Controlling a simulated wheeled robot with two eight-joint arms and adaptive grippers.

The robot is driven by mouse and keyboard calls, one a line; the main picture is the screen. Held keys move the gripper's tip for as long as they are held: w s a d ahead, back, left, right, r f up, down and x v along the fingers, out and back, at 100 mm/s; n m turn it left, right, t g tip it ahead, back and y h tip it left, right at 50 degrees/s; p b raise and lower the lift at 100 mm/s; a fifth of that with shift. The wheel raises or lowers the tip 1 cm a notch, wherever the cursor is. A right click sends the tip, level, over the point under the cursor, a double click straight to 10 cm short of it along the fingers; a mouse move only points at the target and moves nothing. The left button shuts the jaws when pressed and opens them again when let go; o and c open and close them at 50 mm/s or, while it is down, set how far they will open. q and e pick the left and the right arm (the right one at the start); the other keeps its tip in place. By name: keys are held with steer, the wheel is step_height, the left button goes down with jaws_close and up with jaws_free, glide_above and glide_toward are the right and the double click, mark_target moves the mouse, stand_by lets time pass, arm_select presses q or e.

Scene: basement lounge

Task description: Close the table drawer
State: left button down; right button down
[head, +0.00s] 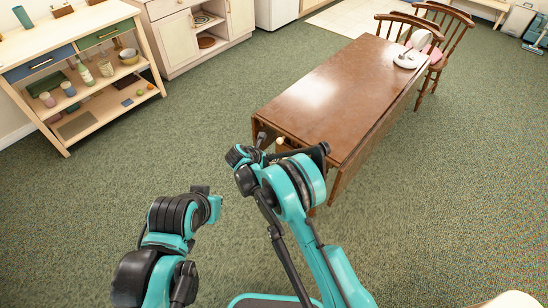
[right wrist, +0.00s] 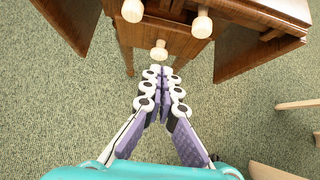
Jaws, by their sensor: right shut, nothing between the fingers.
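The brown wooden table (head: 318,88) has hanging side leaves, and my right arm reaches to its near end. In the right wrist view, pale round knobs stand out from the wooden drawer fronts (right wrist: 172,32): two higher up and a lower knob (right wrist: 158,49). My right gripper (right wrist: 160,72) is shut and empty, its fingertips just below the lower knob in the picture; I cannot tell whether they touch. In the head view, my arm covers most of the drawer area, and how far the drawer stands out is unclear. My left arm is at the lower left, its fingers not visible.
Two wooden chairs (head: 446,30) stand at the table's far end, and a white object (head: 408,60) sits on the tabletop. A shelf unit (head: 75,75) and a cabinet (head: 190,32) stand at the back left. Green carpet is clear left of the table.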

mark_target(290, 153)
steer(key=w+d+f+b, duration=0.1)
steer(key=w, duration=0.1)
steer(key=w+d+f+b, duration=0.1)
steer(key=w+d+f, duration=0.1)
steer(key=w+d+f+b, duration=0.1)
steer(key=w, duration=0.1)
steer(key=shift+d+f, duration=0.2)
steer(key=shift+d, duration=0.15)
steer(key=shift+w+d+r, duration=0.1)
steer(key=shift+w+d, duration=0.05)
steer(key=shift+w, duration=0.15)
